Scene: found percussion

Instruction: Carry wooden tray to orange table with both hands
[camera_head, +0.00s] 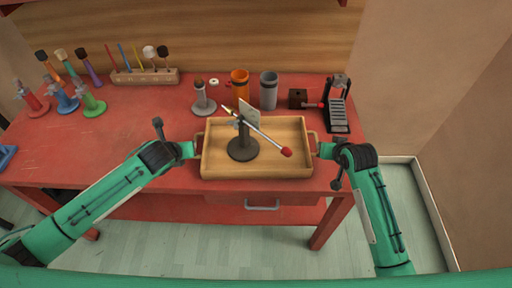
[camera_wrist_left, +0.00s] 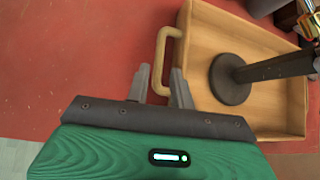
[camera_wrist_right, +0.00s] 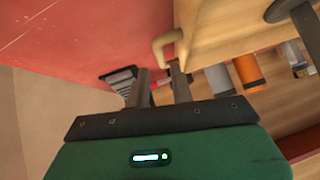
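The wooden tray (camera_head: 225,172) rests near the front edge of a red table, a handle at each short end. On it a dark round-based stand (camera_head: 242,150) carries a red-tipped stick (camera_head: 265,136) and a small grey plate. My left gripper (camera_head: 195,149) is at the left handle; in the left wrist view its fingers (camera_wrist_left: 160,78) are apart, with the handle (camera_wrist_left: 160,55) between them. My right gripper (camera_head: 320,149) is at the right handle; its fingers (camera_wrist_right: 160,78) are apart, and the handle (camera_wrist_right: 158,47) lies by the tips. I cannot tell whether either touches. No separate orange table is seen.
The red table (camera_head: 150,115) has an orange cup (camera_head: 240,86), a grey cup (camera_head: 268,92) and a grey holder (camera_head: 203,100) behind the tray. A black stand (camera_head: 338,110) is at right. Several coloured holders and a mallet rack (camera_head: 145,77) are at left. Floor shows in front.

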